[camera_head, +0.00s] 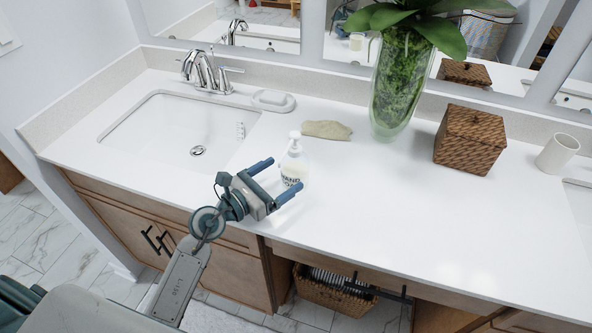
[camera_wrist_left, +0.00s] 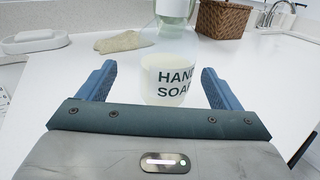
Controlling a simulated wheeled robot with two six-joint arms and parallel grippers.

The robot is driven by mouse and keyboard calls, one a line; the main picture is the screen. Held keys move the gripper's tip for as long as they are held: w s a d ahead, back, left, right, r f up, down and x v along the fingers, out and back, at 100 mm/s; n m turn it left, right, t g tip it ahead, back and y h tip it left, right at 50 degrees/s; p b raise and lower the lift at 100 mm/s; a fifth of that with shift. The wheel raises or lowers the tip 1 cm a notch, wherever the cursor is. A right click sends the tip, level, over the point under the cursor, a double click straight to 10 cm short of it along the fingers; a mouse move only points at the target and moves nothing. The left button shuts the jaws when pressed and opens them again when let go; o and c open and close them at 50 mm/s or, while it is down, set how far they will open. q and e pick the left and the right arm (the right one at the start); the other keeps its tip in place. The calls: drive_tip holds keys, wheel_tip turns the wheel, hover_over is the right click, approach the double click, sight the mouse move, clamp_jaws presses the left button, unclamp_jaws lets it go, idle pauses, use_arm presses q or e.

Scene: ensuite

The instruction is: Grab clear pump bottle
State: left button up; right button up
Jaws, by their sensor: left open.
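The clear pump bottle (camera_head: 293,167) stands upright on the white counter, with a white pump head and a label reading "HAND SOAP". My left gripper (camera_head: 274,180) is open at the bottle, its two blue fingers pointing toward it. In the left wrist view the bottle's labelled lower part (camera_wrist_left: 172,80) shows between the open fingers, a little beyond the palm, with gaps on both sides. The top of the bottle is cut off there. My right gripper is in neither view.
A sink (camera_head: 180,130) with a chrome faucet is at left, with a soap dish (camera_head: 273,101) beside it. The counter's front right is clear.

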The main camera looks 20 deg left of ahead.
sight(298, 167)
use_arm(q)
drive_tip(key=shift+w+d, duration=0.25)
drive_tip(key=shift+w, duration=0.2)
drive_tip(key=shift+w+d+p, duration=0.3)
drive_tip(key=shift+w+d, duration=0.05)
drive_tip(key=shift+w, duration=0.05)
drive_tip(key=x, duration=0.1)
drive_tip(key=p+x, duration=0.1)
drive_tip(key=x, duration=0.1)
drive_tip(key=shift+d+r, duration=0.1)
drive_tip(key=shift+d, duration=0.3)
drive_tip(key=shift+w+d, duration=0.3)
drive_tip(key=shift+w, duration=0.15)
drive_tip(key=shift+a, duration=0.1)
